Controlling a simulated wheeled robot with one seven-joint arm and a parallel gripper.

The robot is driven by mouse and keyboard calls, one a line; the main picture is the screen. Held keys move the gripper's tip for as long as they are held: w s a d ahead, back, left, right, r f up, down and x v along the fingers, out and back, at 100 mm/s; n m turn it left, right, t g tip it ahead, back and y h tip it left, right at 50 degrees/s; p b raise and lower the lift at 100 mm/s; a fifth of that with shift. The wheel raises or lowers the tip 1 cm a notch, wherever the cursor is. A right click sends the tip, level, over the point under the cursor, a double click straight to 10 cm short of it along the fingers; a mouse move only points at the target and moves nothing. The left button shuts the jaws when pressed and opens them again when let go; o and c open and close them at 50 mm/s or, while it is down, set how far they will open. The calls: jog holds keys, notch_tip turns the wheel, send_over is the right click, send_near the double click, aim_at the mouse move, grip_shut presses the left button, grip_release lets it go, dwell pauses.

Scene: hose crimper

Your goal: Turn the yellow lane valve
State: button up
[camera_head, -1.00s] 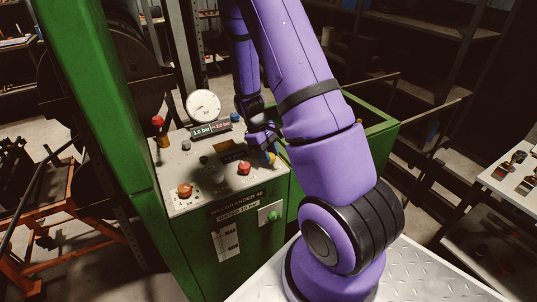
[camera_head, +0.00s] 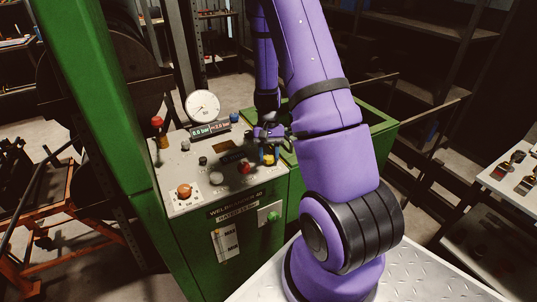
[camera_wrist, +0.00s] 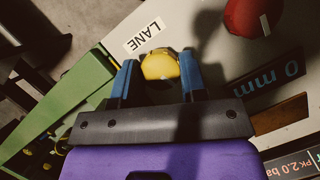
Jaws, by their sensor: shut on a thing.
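The yellow lane valve (camera_wrist: 160,65) is a round yellow knob beside a white label reading LANE in the wrist view. In the head view the yellow knob (camera_head: 268,159) sits near the right edge of the grey control panel (camera_head: 178,168). My gripper (camera_wrist: 156,75) has a blue-sided finger on each side of the knob and is shut on it. In the head view my gripper (camera_head: 268,145) comes down on the knob from above, and the knob is partly covered.
A dial gauge (camera_head: 203,106) and a pressure display (camera_head: 210,129) stand at the panel's back. An orange knob (camera_head: 184,191) is at front left. A green post (camera_head: 95,100) rises at left.

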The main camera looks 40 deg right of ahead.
jog(key=m+t, duration=0.1)
jog(key=m, duration=0.2)
jog(key=shift+m+y, duration=0.3)
jog(key=shift+y, duration=0.1)
dwell(0.4)
jog(key=o, duration=0.9)
jog(key=shift+d+r, duration=0.1)
jog(key=v, duration=1)
jog(key=shift+r, duration=0.3)
jog(key=shift+d, duration=0.15)
